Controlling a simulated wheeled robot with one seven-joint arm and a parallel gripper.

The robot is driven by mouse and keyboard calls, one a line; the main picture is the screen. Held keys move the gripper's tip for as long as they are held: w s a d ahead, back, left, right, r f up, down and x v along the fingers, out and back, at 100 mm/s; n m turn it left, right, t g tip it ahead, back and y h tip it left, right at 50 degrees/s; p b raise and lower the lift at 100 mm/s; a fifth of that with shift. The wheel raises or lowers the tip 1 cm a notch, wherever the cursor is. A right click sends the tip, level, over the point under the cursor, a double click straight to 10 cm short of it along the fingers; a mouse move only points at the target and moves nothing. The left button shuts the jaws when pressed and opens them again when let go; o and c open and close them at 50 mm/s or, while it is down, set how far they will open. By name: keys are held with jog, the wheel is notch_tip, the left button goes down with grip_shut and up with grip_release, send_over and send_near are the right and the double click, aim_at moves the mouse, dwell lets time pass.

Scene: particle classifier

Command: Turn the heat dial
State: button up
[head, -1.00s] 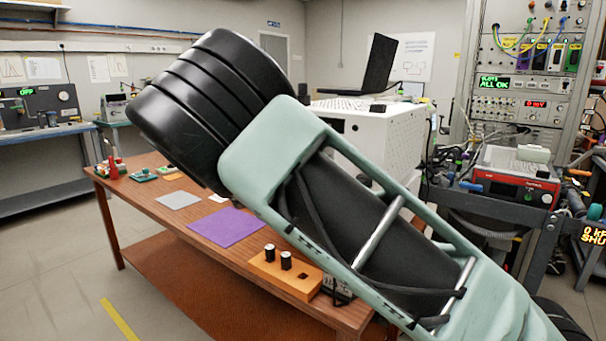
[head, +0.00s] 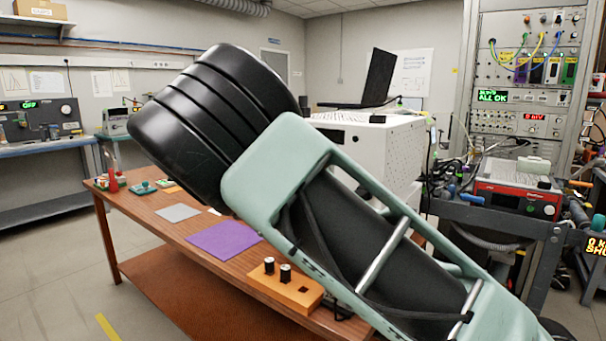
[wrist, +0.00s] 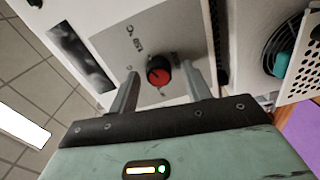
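The heat dial (wrist: 158,72) is a round knob with a red face and a black rim in the wrist view. It sits on a grey panel (wrist: 148,38) on the side of a white housing. My gripper (wrist: 164,84) is open, with one finger on each side of the dial. In the picture there is a gap between the dial and each finger. I cannot tell how far the fingertips are from the panel. In the head view my arm hides the gripper and the dial.
The white machine (head: 390,150) carries a laptop (head: 367,80). A wooden table (head: 180,230) holds a purple mat (head: 223,239) and an orange block with black vials (head: 287,288). A vent opening with a teal part (wrist: 287,62) is at the wrist view's upper right.

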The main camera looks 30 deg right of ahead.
jog(key=shift+a, duration=0.1)
jog(key=v, duration=1.7)
jog(key=shift+a, duration=0.1)
